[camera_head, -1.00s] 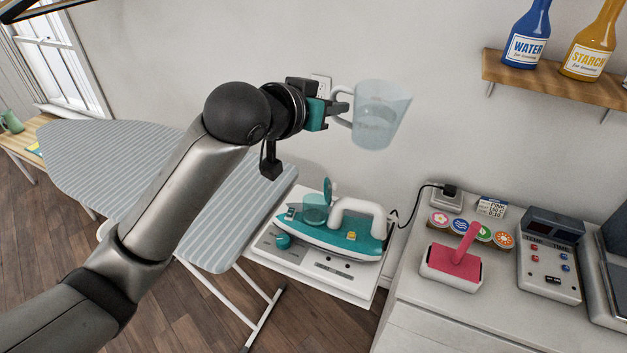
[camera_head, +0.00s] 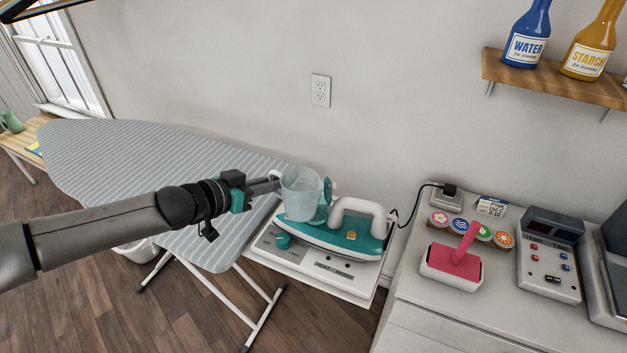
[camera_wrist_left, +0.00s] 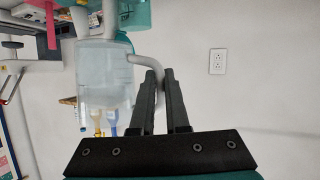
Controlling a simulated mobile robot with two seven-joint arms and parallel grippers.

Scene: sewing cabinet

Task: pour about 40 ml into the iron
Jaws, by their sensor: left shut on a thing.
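My left gripper (camera_head: 268,184) is shut on the handle of a clear measuring cup (camera_head: 300,198). The cup looks close to upright and appears in front of the left end of the iron. Bluish liquid seems to show in it. In the left wrist view the fingers (camera_wrist_left: 160,95) close on the cup's handle, and the cup (camera_wrist_left: 104,78) fills the left part. The teal and white iron (camera_head: 355,240) rests on a white stand (camera_head: 335,272). Its raised teal flap (camera_head: 328,190) shows just right of the cup. The fill opening is hidden behind the cup. My right gripper is out of view.
A striped ironing board (camera_head: 150,165) lies left of the iron. A pink-handled roller (camera_head: 455,262), several round patches and a control box (camera_head: 548,265) sit on the cabinet (camera_head: 420,310) at right. WATER (camera_head: 527,40) and STARCH (camera_head: 590,50) bottles stand on a shelf. Open air lies above the iron.

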